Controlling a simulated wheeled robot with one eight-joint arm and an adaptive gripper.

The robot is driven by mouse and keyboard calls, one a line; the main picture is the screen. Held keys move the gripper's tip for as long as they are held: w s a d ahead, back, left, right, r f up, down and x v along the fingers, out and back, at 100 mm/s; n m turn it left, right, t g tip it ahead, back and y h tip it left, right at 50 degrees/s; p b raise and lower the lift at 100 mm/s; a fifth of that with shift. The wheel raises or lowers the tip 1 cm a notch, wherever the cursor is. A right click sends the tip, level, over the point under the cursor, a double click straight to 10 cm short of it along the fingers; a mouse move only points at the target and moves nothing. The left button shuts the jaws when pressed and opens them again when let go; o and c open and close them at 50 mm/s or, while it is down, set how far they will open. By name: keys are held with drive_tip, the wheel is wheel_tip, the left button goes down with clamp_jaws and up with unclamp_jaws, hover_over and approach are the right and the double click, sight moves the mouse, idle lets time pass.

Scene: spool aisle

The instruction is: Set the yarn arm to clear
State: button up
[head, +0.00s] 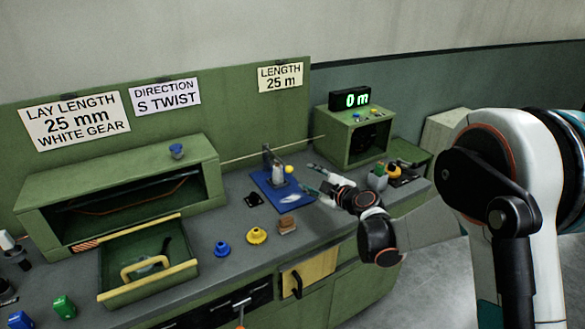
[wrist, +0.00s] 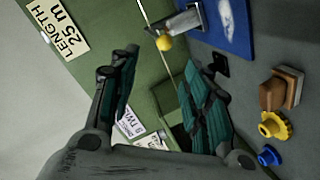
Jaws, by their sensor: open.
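The yarn arm appears to be the small upright grey device (head: 277,174) with a yellow ball knob (head: 289,169), standing on a blue plate (head: 266,190) on the bench. A taut yarn line (head: 262,151) runs behind it. In the wrist view the yellow knob (wrist: 164,43) shows ahead, between the fingertip directions, beside the grey post (wrist: 186,21). My gripper (head: 309,177) is open and empty, just right of the knob and apart from it. It shows large in the wrist view (wrist: 160,62). The device's setting marks are too small to read.
A green box (head: 348,143) with a display reading 0 m stands behind right. A brown block (head: 287,225), a yellow gear (head: 257,236) and a blue gear (head: 222,248) sit in front. An open drawer (head: 188,268) is at left, beneath a green cabinet (head: 120,170).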

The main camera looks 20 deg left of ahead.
sight(291, 171)
drive_tip(key=shift+n, duration=0.3)
drive_tip(key=b+x, duration=0.1)
drive_tip(key=x, duration=0.4)
drive_tip(key=b+x, duration=0.1)
drive_tip(key=x, duration=0.4)
drive_tip(key=b+x, duration=0.1)
drive_tip(key=x, duration=0.4)
drive_tip(key=shift+s+f, duration=0.3)
drive_tip(key=shift+f, duration=0.05)
clamp_jaws()
